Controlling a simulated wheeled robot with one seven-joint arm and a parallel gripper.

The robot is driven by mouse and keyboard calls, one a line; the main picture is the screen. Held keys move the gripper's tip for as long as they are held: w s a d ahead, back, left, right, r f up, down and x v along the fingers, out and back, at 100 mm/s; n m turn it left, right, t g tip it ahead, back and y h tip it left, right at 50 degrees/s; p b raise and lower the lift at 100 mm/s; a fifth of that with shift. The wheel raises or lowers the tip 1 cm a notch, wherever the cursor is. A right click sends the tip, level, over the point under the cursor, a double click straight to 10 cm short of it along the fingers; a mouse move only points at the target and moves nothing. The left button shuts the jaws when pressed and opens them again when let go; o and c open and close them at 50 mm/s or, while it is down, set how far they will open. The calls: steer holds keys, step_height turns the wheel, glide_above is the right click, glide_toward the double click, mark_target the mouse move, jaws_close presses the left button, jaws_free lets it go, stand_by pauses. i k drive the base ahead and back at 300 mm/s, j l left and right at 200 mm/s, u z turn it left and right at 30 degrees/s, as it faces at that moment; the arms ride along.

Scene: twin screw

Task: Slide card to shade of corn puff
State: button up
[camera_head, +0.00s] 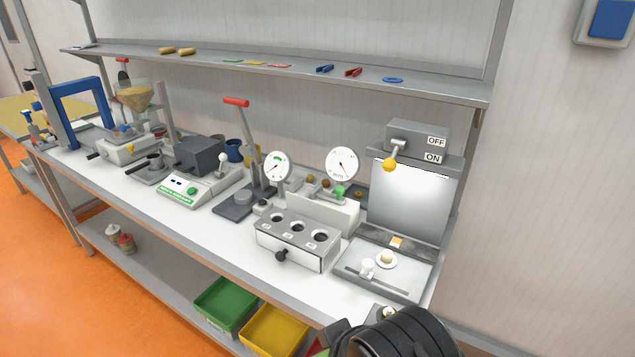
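A pale yellow corn puff (386,256) sits on a small round white dish (386,264) on the grey tray of the light station at the right of the bench. In front of it a white knob (367,267) stands at the left part of a long slot (392,290). A small orange-tan patch (397,241), perhaps part of a shade card, shows behind the dish; its shades are too small to tell apart. Dark rounded parts of my arm fill the bottom edge right of centre. My gripper's fingertips cannot be made out.
A switch box (418,136) with a yellow-knobbed lever stands above a bright panel (405,202). Left of the tray is a grey block with three holes (297,243), with dial gauges behind. A shelf (290,70) runs above. Green (222,303) and yellow (272,331) bins sit below.

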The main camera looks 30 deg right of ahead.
mark_target(367, 264)
steer(key=z, duration=1.3)
